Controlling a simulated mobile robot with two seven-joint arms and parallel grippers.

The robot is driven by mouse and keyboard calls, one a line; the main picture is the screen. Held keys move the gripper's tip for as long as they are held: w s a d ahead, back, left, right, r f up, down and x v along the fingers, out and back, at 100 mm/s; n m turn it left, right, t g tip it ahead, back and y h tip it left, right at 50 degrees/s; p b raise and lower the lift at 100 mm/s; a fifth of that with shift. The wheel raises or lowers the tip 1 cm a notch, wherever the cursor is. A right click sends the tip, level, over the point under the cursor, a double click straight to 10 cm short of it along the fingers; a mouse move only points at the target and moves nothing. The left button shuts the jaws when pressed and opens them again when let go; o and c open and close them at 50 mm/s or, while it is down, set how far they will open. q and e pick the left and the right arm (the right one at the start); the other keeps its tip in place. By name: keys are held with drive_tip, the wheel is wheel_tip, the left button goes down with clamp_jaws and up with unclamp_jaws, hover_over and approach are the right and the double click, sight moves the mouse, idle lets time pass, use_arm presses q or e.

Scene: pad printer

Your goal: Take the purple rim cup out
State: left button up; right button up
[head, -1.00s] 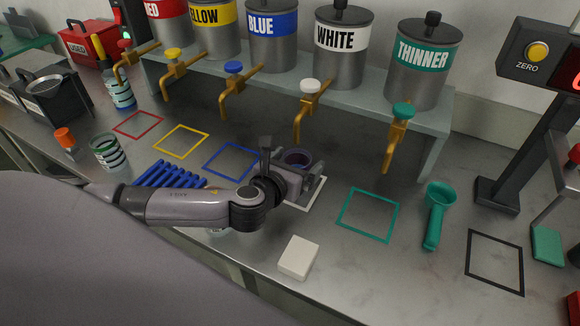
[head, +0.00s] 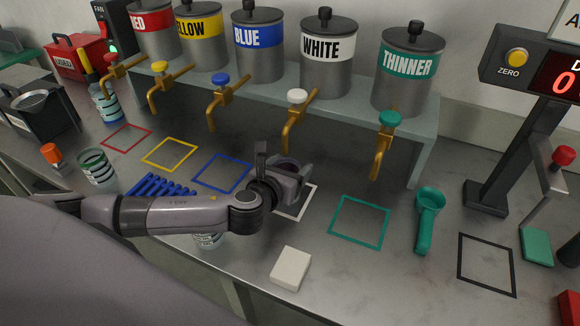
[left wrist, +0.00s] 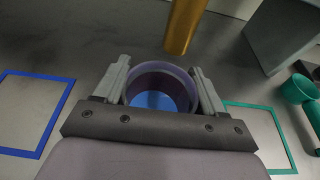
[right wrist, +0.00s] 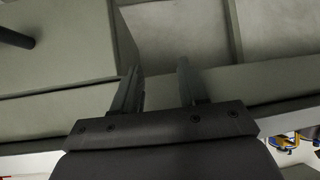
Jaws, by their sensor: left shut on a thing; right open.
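The purple rim cup (left wrist: 180,72) is between the fingers of my left gripper (left wrist: 162,82) in the left wrist view, with blue at its bottom. The fingers press on opposite sides of it. My right gripper (right wrist: 158,75) is open and empty in the right wrist view, and is not seen in the head view.
The paint rack (head: 427,140) with several tanks and hanging taps stands behind. A white block (head: 291,268) lies in front, blue bars (head: 160,186) to the left. The teal square (head: 360,222) is empty.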

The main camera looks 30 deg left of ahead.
use_arm(q)
drive_tip(key=shift+r+p, duration=0.85)
drive_tip(key=shift+f, duration=0.1)
drive_tip(key=shift+s+d+p, duration=0.35)
drive_tip(key=shift+s+d, duration=0.05)
drive_tip(key=shift+s, duration=0.4)
drive_tip(key=shift+s+d+p, duration=0.4)
drive_tip(key=shift+s, duration=0.4)
drive_tip(key=shift+s+d+p, duration=0.35)
drive_tip(key=shift+s+d, duration=0.05)
drive_tip(key=shift+s, duration=0.4)
drive_tip(key=shift+s+d, duration=0.4)
drive_tip(key=shift+s, duration=0.45)
drive_tip(key=shift+s+d, duration=0.4)
drive_tip(key=shift+s, duration=0.45)
drive_tip(key=shift+s+d, duration=0.4)
drive_tip(key=shift+s, duration=0.45)
drive_tip(key=shift+r, duration=2.5)
